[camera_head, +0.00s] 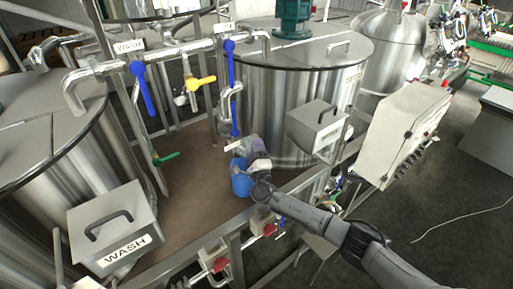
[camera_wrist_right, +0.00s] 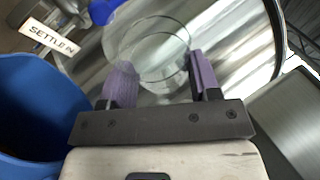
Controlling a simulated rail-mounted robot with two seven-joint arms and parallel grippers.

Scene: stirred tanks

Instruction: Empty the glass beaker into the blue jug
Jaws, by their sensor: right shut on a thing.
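The blue jug (camera_head: 241,181) stands on the brown platform in front of the large steel tank. In the right wrist view its wide rim and dark inside (camera_wrist_right: 35,110) show at the left; I cannot make out what is in it. My right gripper (camera_head: 257,148) is just above and to the right of the jug. Its purple fingers (camera_wrist_right: 160,82) are shut on the clear glass beaker (camera_wrist_right: 150,48), whose round outline shows between and beyond them. The beaker is hard to see against the steel, so its tilt and contents are unclear. My left gripper is not in view.
The large steel tank (camera_head: 290,95) rises close behind the gripper. Pipes with blue (camera_head: 146,88) and yellow (camera_head: 201,83) valve handles stand to the left. A lidded WASH box (camera_head: 115,225) is at front left. A grey control box (camera_head: 402,132) stands to the right.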

